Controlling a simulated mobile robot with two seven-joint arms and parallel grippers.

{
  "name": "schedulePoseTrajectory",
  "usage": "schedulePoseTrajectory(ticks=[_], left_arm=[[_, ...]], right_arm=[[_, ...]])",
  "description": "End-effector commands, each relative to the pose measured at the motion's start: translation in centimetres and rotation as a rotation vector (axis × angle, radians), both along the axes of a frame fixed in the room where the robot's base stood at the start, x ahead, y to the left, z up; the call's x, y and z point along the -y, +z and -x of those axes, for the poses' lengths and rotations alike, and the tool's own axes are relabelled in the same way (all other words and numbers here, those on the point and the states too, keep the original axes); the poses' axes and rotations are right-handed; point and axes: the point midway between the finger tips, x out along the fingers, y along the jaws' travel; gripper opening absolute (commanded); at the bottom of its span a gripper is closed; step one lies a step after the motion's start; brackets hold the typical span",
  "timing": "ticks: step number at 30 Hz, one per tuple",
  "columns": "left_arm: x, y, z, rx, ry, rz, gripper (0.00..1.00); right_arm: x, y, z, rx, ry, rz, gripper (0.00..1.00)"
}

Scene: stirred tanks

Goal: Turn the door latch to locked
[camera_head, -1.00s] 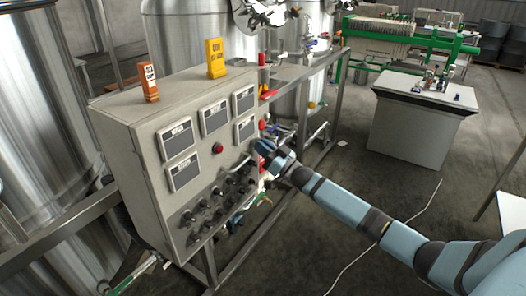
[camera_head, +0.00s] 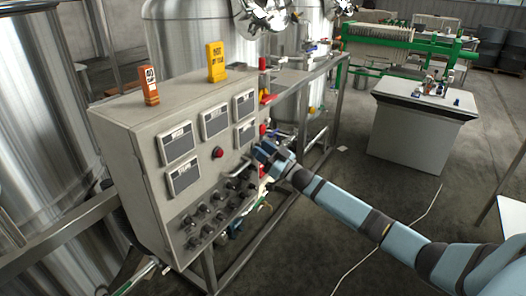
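The grey control cabinet (camera_head: 135,130) stands left of centre with gauges and dark knobs on its front. A pale grey bar-like handle (camera_head: 236,168), perhaps the door latch, sticks out from the right part of the front, below the lower right gauge. My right gripper (camera_head: 261,155) is at the right edge of the cabinet front, just right of this handle. The gripper is small and seen from behind; I cannot tell whether its fingers touch the handle or whether they are open. My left gripper is not in view.
A red button (camera_head: 218,152) and several dark knobs (camera_head: 205,212) sit near the handle. Steel tanks (camera_head: 190,35) stand behind. A grey box-like bench (camera_head: 420,130) is at the right, with open floor between.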

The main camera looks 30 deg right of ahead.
Motion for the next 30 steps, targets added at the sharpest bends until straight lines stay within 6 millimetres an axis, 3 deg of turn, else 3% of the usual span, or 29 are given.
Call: schedulePoseTrajectory(ticks=[8, 22, 30], left_arm=[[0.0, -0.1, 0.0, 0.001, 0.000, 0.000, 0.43], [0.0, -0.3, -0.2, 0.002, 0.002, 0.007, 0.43], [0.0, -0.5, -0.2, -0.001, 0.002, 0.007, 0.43]], right_arm=[[0.2, -0.6, 0.7, -0.004, 0.001, 0.000, 0.36], [3.6, -4.3, 8.9, -0.005, 0.002, 0.001, 0.36], [4.7, -5.3, 11.4, -0.002, 0.001, 0.000, 0.36]])
